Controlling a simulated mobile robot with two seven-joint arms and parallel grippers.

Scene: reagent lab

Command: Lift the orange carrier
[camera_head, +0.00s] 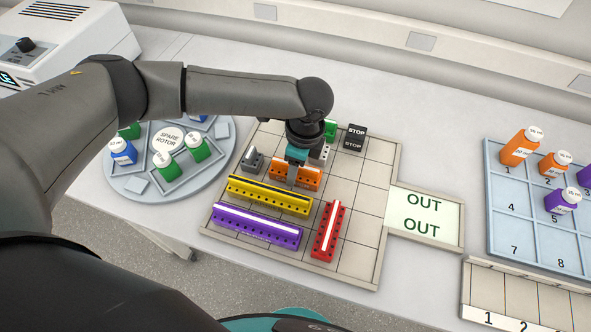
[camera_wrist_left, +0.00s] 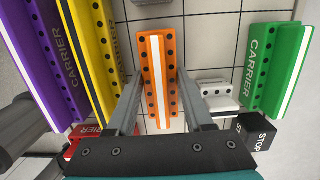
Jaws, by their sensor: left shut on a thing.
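The orange carrier (camera_head: 310,174) is a short block with a white stripe and rows of dark holes. It is on or just over the gridded tray (camera_head: 362,216); I cannot tell if there is a gap beneath it. My left gripper (camera_head: 292,180) comes down from above and is shut on the carrier, partly hiding it. In the left wrist view the orange carrier (camera_wrist_left: 160,84) lies between the two grey fingers of the left gripper (camera_wrist_left: 160,50). My right gripper is not in view.
Yellow (camera_head: 269,196), purple (camera_head: 256,227) and red (camera_head: 328,231) carriers lie close by. Grey and green carriers and a black STOP block (camera_head: 355,137) stand behind. An OUT panel (camera_head: 424,215) adjoins the tray. Bottles stand on a round rotor plate (camera_head: 168,182) and a numbered rack (camera_head: 511,212).

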